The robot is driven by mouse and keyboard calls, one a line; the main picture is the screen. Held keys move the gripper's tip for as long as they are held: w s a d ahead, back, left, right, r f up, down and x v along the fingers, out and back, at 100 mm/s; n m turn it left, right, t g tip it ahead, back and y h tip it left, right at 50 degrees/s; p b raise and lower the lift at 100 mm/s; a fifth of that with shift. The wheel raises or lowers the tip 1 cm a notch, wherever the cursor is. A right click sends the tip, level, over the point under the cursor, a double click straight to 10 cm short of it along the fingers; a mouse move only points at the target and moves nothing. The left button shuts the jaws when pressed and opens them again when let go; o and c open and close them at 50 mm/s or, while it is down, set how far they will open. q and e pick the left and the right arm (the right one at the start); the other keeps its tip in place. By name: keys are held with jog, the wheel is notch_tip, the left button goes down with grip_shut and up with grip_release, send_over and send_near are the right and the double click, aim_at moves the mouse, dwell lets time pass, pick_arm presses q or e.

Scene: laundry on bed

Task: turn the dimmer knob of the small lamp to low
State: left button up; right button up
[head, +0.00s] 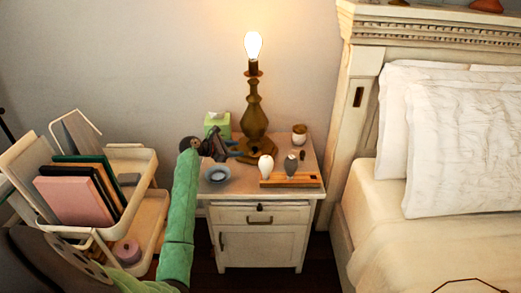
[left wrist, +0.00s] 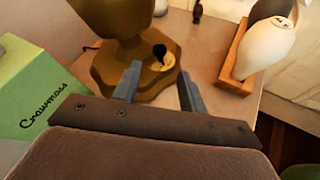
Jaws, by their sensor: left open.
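The small lamp (head: 254,112) stands on the nightstand, brass-brown with a bare bulb (head: 254,46) that is lit. Its scalloped base (left wrist: 110,75) fills the upper left of the left wrist view. On the base is a small dark dimmer knob (left wrist: 160,50) on a pale gold disc. My left gripper (left wrist: 160,80) is open and empty, its two fingers apart, with the knob just beyond the gap between the tips. In the head view my left gripper (head: 236,152) is at the left side of the lamp base, and the knob cannot be made out there. My right gripper is not in view.
A green tissue box (head: 217,124) stands left of the lamp, close to my gripper. A wooden tray (head: 290,181) with a white and a grey bulb-shaped object lies at the nightstand's front. A bowl (head: 217,173) and a small cup (head: 299,134) are nearby. The bed is at right.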

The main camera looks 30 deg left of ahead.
aim_at(250, 155)
pick_arm(q)
jog(key=shift+w+d+f+n+p, duration=0.15)
jog(key=shift+w+d+f+n, duration=0.4)
jog(key=shift+w, duration=0.55)
jog(key=shift+w+d+f+n+p, duration=0.15)
jog(key=shift+w+d+f+n, duration=0.35)
jog(key=shift+w, duration=0.55)
jog(key=shift+w+d+f+n+p, duration=0.15)
jog(key=shift+w+d+f+n, duration=0.4)
jog(key=shift+w, duration=0.55)
jog(key=shift+r, duration=0.15)
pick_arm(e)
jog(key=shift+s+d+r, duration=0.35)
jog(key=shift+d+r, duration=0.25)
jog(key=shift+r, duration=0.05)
